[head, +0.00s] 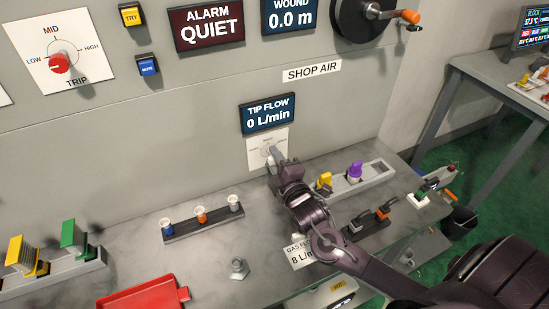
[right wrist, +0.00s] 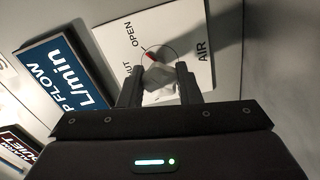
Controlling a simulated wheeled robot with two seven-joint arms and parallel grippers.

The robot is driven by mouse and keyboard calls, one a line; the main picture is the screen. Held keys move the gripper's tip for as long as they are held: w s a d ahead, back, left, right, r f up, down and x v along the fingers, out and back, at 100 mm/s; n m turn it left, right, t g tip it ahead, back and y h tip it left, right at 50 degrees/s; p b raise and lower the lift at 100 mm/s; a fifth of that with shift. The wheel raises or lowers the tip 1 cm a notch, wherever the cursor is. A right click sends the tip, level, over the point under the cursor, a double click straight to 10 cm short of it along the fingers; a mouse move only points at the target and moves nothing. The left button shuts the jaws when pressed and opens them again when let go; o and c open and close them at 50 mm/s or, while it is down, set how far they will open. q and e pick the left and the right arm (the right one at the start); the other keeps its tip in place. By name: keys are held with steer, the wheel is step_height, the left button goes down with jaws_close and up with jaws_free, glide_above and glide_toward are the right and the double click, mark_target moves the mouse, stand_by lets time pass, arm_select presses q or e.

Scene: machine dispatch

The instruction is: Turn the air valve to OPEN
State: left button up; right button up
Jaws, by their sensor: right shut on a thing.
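The air valve's white plate (head: 258,140) is on the grey wall panel, just under the TIP FLOW display (head: 268,114), which reads 0 L/min. My right gripper (head: 276,162) is at the plate. In the right wrist view its two fingers stand on both sides of the pale grey valve handle (right wrist: 160,76) and are shut on it. A red mark (right wrist: 151,57) shows at the handle's far end, inside a thin ring. OPEN is printed up and left of it, and a partly hidden word ending in UT below that. The exact handle angle is hard to tell. My left gripper is out of view.
On the bench below are a rack with blue, orange and grey pieces (head: 202,221), a grey tray (head: 376,176) with yellow and purple items, a hex nut (head: 239,268) and a red tray (head: 145,297). My right arm crosses above the bench's right part.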

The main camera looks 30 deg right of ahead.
steer(key=shift+m, duration=0.5)
steer(key=o, duration=1)
steer(key=shift+c, duration=0.2)
steer(key=s, duration=0.3)
steer(key=s+b, duration=0.1)
steer(key=s, duration=0.2)
steer(key=shift+s+a+f, duration=0.15)
steer(key=shift+s, duration=0.15)
steer(key=shift+s+b, duration=0.35)
steer(key=shift+s, duration=0.25)
steer(key=shift+r, duration=0.25)
